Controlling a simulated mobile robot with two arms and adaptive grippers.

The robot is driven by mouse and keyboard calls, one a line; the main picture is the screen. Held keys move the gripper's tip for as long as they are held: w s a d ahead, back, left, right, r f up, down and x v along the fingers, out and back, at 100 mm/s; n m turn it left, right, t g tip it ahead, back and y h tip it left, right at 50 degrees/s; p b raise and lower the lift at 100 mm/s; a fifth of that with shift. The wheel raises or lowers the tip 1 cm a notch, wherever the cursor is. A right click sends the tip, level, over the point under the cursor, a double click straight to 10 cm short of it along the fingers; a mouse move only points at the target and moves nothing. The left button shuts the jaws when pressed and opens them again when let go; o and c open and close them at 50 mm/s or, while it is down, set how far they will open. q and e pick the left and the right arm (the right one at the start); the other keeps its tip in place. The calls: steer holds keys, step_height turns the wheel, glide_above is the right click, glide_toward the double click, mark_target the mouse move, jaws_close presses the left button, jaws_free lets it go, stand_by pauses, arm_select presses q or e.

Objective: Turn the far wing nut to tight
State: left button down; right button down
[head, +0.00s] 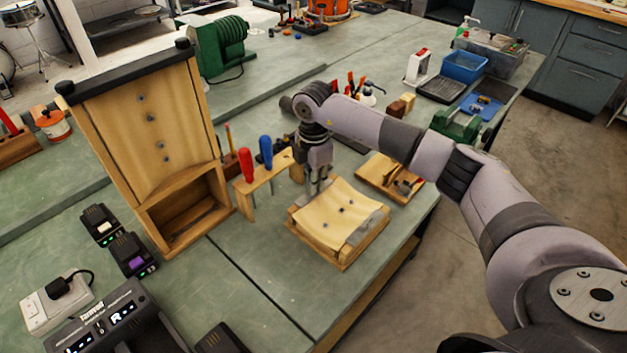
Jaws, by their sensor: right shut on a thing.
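A low wooden fixture (318,250) with a curved wooden panel (352,208) on it stands near the table's right edge. Small dark spots show on the panel, and a grey metal part (366,230) lies along its right side. My right gripper (317,192) points down at the far left corner of this fixture. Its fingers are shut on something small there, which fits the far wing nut. The fingers hide the nut, so its angle cannot be told. My left gripper is not in view.
A tool rack with red and blue screwdrivers (266,150) stands just left of my right gripper. A tall wooden panel stand (150,120) rises further left. A wooden tray (385,180) lies behind the fixture. The green tabletop (245,265) left of the fixture is clear.

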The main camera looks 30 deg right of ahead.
steer(key=shift+w+r, duration=0.1)
stand_by(0.3)
steer(key=c, duration=1.7)
jaws_free()
steer(key=shift+o, duration=0.2)
step_height(320, 180, up, 12)
